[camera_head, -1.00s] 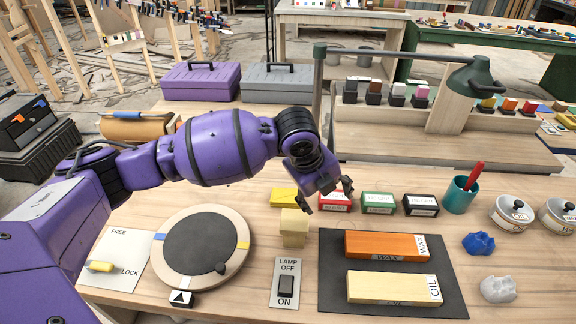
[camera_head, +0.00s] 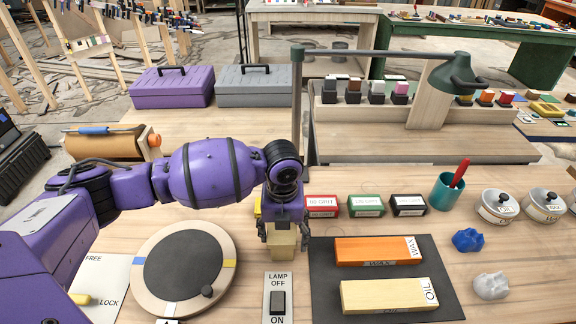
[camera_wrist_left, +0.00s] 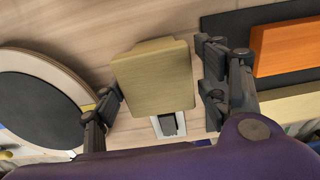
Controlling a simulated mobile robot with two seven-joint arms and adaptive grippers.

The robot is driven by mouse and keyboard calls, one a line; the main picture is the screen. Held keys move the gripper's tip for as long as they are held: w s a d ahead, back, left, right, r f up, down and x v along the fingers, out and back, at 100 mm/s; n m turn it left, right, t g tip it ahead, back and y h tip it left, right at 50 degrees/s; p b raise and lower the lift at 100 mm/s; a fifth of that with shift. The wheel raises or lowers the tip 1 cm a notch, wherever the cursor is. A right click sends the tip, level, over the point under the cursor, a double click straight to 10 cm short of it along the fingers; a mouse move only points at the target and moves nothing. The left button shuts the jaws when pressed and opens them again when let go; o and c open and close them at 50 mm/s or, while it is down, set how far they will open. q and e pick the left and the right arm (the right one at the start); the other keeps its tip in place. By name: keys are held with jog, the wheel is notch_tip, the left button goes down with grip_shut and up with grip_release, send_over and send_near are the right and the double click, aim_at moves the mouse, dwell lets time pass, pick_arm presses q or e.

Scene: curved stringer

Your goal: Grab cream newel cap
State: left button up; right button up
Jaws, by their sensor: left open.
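The cream newel cap (camera_head: 283,245) stands on the wooden bench, just behind the lamp switch plate. In the left wrist view the cap (camera_wrist_left: 154,78) shows its square top between my two dark fingers. My left gripper (camera_head: 284,232) is above and around the cap, with its fingers pointing down. In the left wrist view the left gripper (camera_wrist_left: 158,98) is open, with a finger on either side of the cap and a gap visible on the right side. My right gripper is in no view.
A round turntable (camera_head: 137,293) is left of the cap. A dark mat (camera_head: 325,290) with an orange WAX block (camera_head: 375,251) and a yellow OIL block (camera_head: 385,296) is right. Grit boxes (camera_head: 366,206) and a teal cup (camera_head: 442,195) stand behind.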

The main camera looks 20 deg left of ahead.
pick_arm(q)
jog(key=f, duration=0.4)
jog(key=shift+a, duration=0.2)
jog(key=shift+f, duration=0.45)
jog(key=shift+c, duration=1)
jog(key=c, duration=1)
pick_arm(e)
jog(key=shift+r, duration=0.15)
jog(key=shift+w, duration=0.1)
